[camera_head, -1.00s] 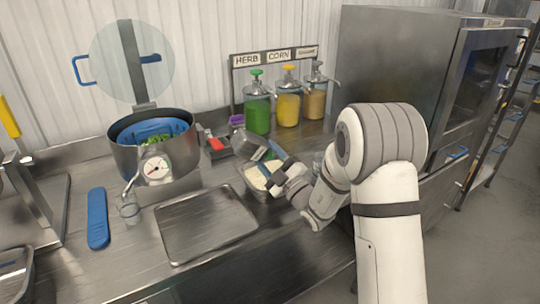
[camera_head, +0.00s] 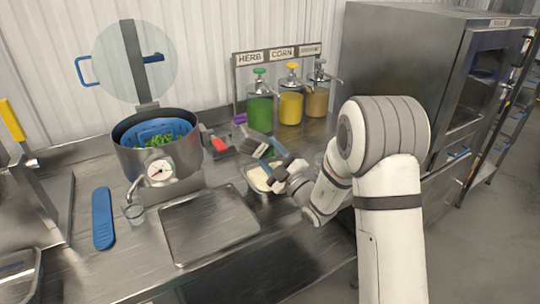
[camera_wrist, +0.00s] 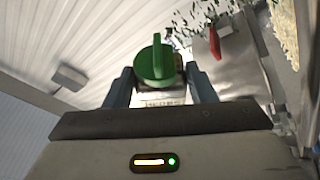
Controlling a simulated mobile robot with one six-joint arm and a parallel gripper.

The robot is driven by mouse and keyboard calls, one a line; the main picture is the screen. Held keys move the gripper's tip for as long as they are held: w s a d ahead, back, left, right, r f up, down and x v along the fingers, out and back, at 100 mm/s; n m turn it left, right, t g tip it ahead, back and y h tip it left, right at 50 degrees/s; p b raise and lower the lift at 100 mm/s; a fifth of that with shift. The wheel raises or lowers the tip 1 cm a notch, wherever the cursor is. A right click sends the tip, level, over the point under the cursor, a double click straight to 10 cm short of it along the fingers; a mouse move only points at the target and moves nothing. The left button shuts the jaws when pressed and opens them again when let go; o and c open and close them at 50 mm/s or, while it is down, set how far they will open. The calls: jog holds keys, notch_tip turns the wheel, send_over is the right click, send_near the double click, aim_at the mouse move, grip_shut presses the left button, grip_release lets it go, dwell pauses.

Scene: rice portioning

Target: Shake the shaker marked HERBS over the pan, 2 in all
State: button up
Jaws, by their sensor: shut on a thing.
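My gripper (camera_head: 273,160) is shut on the HERBS shaker (camera_wrist: 156,66), which has a green cap and a partly visible HERBS label in the wrist view. In the head view the shaker (camera_head: 251,146) is a small grey shape held tilted at my fingertips, above and beside the steel pan (camera_head: 247,180) of white rice. The rice also shows at the upper right of the wrist view (camera_wrist: 284,36), with dark green flakes scattered across there. My gripper and wrist hide the right part of the pan.
A pot (camera_head: 175,162) with a blue basket of greens stands to the left. An empty tray (camera_head: 208,222) and a blue utensil (camera_head: 103,218) lie in front. Green, yellow and brown pump dispensers (camera_head: 290,107) stand behind. A red-handled item (camera_head: 219,145) lies close to the shaker.

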jog(key=shift+r, duration=0.7)
jog(key=shift+f, duration=0.1)
